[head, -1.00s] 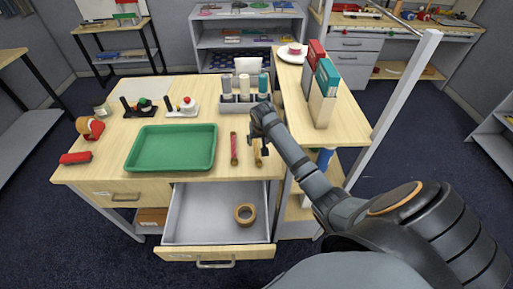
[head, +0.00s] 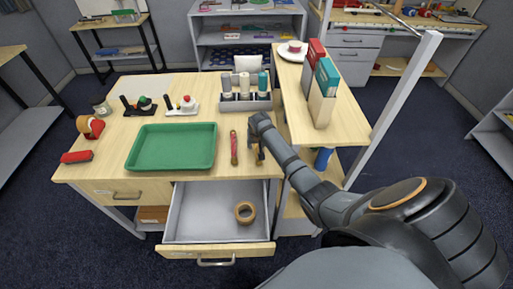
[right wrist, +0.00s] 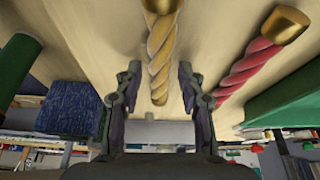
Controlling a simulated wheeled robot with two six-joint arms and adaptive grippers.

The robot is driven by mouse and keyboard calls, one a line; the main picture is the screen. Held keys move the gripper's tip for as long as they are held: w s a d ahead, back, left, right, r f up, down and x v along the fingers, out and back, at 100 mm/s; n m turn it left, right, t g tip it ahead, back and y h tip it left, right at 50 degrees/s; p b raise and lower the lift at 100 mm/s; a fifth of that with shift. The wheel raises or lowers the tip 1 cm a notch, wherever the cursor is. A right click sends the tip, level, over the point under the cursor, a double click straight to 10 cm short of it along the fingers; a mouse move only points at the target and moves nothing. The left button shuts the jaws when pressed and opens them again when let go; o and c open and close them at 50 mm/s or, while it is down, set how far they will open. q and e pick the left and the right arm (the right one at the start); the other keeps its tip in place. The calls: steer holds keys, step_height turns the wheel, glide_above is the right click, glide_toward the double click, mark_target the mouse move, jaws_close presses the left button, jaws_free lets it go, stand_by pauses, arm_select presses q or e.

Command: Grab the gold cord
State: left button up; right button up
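The gold cord (right wrist: 161,50), a twisted strand with a gold end cap, lies on the table to the right of the red cord (head: 234,148). In the right wrist view it runs between the two fingers of my right gripper (right wrist: 159,72), which is open with a gap on both sides of the cord. In the head view my right gripper (head: 257,155) is over the cord and hides most of it. The red cord also shows in the right wrist view (right wrist: 250,62), outside the fingers. My left gripper is not in view.
A green tray (head: 130,160) lies left of the cords. A grey holder (head: 247,106) with bottles stands behind them. An open drawer (head: 190,238) with a tape roll (head: 245,212) juts out in front. A raised shelf (head: 350,126) with binders stands to the right.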

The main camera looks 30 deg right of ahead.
jaws_close()
